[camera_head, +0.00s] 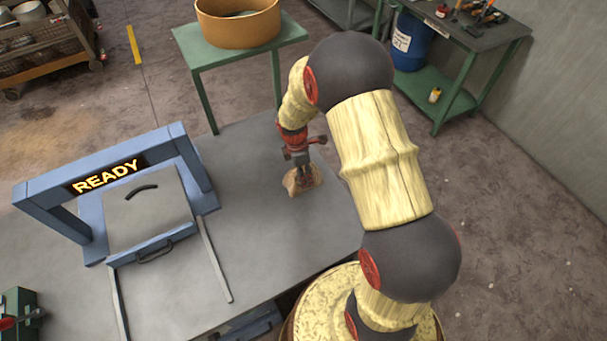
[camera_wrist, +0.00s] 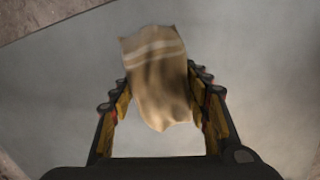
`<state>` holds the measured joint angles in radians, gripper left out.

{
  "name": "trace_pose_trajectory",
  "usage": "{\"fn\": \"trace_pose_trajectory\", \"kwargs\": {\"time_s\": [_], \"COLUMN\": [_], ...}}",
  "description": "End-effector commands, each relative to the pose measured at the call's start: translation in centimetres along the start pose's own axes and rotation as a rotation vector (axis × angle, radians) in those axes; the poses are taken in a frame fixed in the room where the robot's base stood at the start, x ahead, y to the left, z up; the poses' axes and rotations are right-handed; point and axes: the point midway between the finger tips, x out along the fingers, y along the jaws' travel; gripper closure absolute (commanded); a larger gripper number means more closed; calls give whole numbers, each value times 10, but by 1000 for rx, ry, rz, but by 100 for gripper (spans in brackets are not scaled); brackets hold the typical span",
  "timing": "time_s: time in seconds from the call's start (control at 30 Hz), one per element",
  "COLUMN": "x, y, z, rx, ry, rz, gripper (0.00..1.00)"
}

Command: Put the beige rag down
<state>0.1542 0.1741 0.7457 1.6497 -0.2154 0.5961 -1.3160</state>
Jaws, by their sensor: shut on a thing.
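The beige rag (camera_wrist: 158,85) is in the wrist view, a tan cloth with pale stripes near its far end. It lies between the two fingers of my gripper (camera_wrist: 160,105), which is shut on it. In the head view the rag (camera_head: 303,181) is a small bunched piece under my gripper (camera_head: 303,170), over the right part of the grey table (camera_head: 255,180). The fingers point down. I cannot tell whether the rag's lower edge touches the tabletop.
A blue frame with a READY sign (camera_head: 108,174) stands on the table at left, with a grey hatch (camera_head: 147,210) and two rails. A green stand (camera_head: 240,53) with an orange tub (camera_head: 238,25) is behind. The tabletop around my gripper is clear.

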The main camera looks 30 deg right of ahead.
Motion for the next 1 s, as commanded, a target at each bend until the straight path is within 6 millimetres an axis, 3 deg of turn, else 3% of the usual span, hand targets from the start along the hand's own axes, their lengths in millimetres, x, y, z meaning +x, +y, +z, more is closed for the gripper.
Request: {"fn": "trace_pose_trajectory", "kwargs": {"time_s": [0.17, 0.2, 0.47, 0.83, 1.0], "x": [4, 3, 3, 0, -22], "y": [0, 0, 0, 0, 1], "z": [0, 0, 0, 0, 0], "rx": [0, 0, 0, 0, 0], "ry": [0, 0, 0, 0, 1], "rz": [-1, -1, -1, 0, 2], "gripper": [81, 51, 36, 35, 35]}}
